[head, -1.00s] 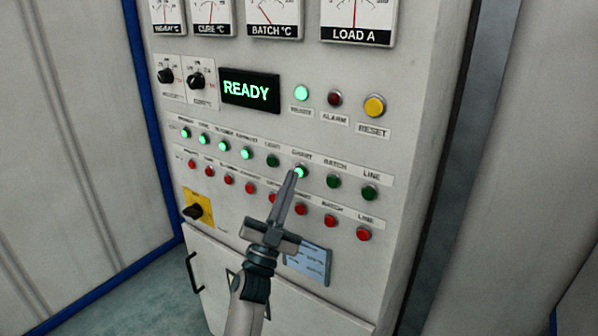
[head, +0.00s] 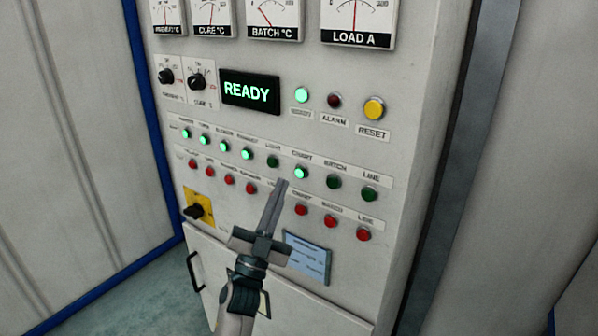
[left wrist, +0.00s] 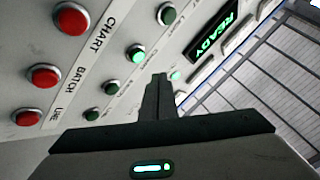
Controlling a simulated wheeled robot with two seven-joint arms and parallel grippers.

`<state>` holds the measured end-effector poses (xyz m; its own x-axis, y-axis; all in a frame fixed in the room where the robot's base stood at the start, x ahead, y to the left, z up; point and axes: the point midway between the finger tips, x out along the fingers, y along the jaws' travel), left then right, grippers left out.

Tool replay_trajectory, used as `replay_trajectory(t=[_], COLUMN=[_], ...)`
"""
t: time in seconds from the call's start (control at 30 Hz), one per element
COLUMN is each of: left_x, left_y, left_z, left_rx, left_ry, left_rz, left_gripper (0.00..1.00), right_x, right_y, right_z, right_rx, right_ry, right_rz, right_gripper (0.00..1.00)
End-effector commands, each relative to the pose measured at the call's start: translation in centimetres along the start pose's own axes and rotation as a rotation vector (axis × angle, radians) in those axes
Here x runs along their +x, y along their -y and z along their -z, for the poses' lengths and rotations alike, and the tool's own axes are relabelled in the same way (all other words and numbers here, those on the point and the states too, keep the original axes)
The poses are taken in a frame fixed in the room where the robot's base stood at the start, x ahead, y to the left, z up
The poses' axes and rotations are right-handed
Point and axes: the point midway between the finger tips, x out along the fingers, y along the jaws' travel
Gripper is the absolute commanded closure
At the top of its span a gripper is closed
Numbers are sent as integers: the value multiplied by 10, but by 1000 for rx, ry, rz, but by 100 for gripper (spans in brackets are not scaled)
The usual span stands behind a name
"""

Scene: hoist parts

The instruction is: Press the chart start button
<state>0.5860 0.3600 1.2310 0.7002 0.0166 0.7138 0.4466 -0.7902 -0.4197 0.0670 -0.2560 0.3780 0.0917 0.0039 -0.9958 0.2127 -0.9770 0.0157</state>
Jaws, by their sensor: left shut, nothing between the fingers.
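The chart start button (head: 302,173) is in the upper button row under its CHART label and glows bright green. In the left wrist view the lit chart button (left wrist: 138,56) is up and left of the fingertips. My left gripper (head: 281,183) is shut and empty, its tips just left of and below the chart button, apart from it in the picture. The shut fingers also show in the left wrist view (left wrist: 158,78). My right gripper is not in view.
Dark green buttons for light (head: 273,161), batch (head: 334,181) and line (head: 369,193) flank the chart button. A row of red buttons (head: 301,209) runs below. A READY display (head: 250,92), a yellow reset button (head: 374,107) and gauges are above.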

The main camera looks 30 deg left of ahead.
Motion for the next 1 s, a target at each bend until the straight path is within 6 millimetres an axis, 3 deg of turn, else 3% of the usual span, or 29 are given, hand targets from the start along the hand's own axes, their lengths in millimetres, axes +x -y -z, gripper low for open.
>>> replay_trajectory(t=[0.3, 1.0], left_x=[-13, -13], left_y=[10, 9], left_z=[10, 10], left_rx=[1, 0], left_ry=[0, 0], left_rz=[0, 0], left_gripper=[100, 100], right_x=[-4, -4], right_y=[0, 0], right_z=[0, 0], right_rx=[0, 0], right_ry=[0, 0], right_rz=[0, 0], right_gripper=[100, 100])
